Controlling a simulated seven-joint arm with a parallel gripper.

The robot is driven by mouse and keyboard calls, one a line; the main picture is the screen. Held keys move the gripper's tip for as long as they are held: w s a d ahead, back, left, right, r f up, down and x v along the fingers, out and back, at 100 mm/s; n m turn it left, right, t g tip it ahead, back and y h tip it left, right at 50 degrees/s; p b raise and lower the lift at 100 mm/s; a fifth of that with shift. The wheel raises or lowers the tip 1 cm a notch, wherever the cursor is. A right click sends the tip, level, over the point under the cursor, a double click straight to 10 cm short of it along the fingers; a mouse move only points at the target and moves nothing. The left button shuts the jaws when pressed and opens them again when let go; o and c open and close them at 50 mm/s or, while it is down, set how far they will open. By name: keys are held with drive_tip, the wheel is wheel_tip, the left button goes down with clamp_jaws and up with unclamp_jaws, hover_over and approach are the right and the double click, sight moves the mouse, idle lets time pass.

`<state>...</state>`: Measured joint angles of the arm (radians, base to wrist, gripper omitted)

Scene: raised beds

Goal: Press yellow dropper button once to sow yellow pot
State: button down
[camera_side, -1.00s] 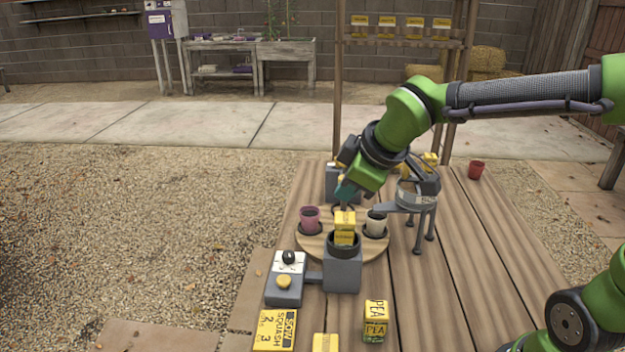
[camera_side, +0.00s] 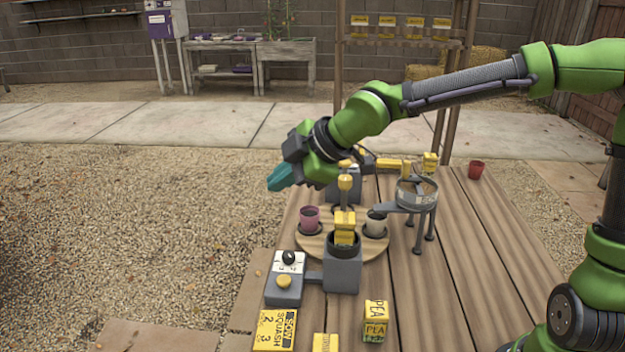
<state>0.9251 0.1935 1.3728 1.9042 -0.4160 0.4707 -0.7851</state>
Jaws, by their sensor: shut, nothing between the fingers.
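My gripper (camera_side: 280,178) is shut and empty, its teal fingers in the air left of the round wooden turntable (camera_side: 318,250). A grey box (camera_side: 285,297) at the front left carries a round yellow button (camera_side: 284,281) and a black dial (camera_side: 288,258). My gripper is well above and behind that button. The grey box joins a grey dropper (camera_side: 342,272) that holds a yellow packet (camera_side: 345,220). A pink pot (camera_side: 309,220) and a whitish pot (camera_side: 376,226) stand on the turntable. I cannot make out a yellow pot; the dropper hides part of the turntable.
A yellow knob (camera_side: 345,182) stands up behind the packet, near another grey device (camera_side: 346,195). A round sieve on legs (camera_side: 416,195) stands to the right. A squash card (camera_side: 275,330) and pea packet (camera_side: 375,321) lie in front. A red pot (camera_side: 476,169) is at the back right.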

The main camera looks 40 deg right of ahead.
hover_over(287, 281)
wheel_tip(287, 281, down, 9)
drive_tip(key=shift+f, duration=1.1)
drive_tip(key=shift+f, duration=4.4)
drive_tip(key=shift+f, duration=0.4)
